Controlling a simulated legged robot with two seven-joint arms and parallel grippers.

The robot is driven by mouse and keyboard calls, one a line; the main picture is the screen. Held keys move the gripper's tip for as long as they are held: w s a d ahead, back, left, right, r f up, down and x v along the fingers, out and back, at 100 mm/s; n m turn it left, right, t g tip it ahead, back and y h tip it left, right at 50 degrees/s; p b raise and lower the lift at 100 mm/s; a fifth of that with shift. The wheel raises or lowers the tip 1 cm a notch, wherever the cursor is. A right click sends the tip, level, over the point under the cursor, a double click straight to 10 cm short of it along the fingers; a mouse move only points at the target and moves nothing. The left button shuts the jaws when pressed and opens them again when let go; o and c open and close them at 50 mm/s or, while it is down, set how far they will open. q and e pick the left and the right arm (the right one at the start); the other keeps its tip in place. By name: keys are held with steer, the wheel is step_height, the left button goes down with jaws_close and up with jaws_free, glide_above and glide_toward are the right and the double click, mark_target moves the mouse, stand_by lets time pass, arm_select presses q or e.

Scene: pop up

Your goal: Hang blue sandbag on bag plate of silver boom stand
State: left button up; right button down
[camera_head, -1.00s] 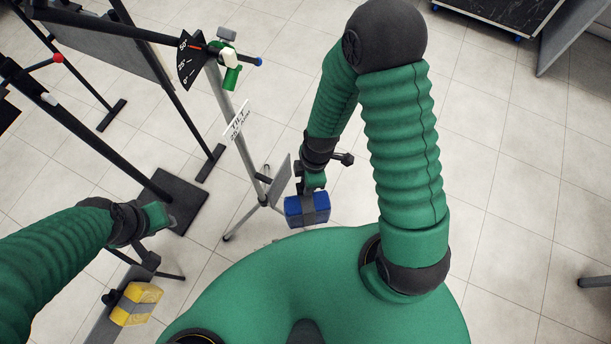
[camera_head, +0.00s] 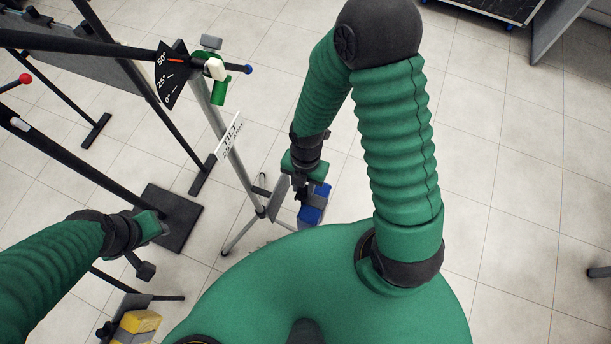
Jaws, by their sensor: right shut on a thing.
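The blue sandbag (camera_head: 318,205) with a grey band hangs below my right gripper (camera_head: 301,190), which is shut on it. It is close beside the grey bag plate (camera_head: 278,197) of the silver boom stand (camera_head: 230,150). I cannot tell whether bag and plate touch. The gripper partly covers the bag, and my own body is just in front of it. My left gripper (camera_head: 150,250) is at the left, above a dark stand part; its fingers are too unclear to tell if they are open.
A yellow sandbag (camera_head: 138,322) is at the bottom left, below my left arm. A black square base (camera_head: 170,218) with a pole stands on the floor. A tilt scale (camera_head: 172,75) and boom are at the upper left. The tiled floor at the right is mostly clear.

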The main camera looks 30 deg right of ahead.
steer(key=b, duration=0.3)
glide_above(277, 185)
steer(key=shift+w+d, duration=0.15)
steer(key=shift+w, duration=0.15)
steer(key=shift+f, duration=0.65)
steer(key=c, duration=1)
jaws_free()
steer(key=shift+s, duration=0.1)
steer(key=shift+f, duration=0.15)
steer(key=r+p, duration=0.1)
steer(key=r, duration=0.4)
steer(key=w+d+r+p, duration=0.1)
steer(key=r+p, duration=0.1)
steer(key=r, duration=0.4)
steer(key=r+p, duration=0.1)
steer(key=r, duration=0.4)
steer(key=shift+w+d+r, duration=0.35)
steer(key=shift+r, duration=0.05)
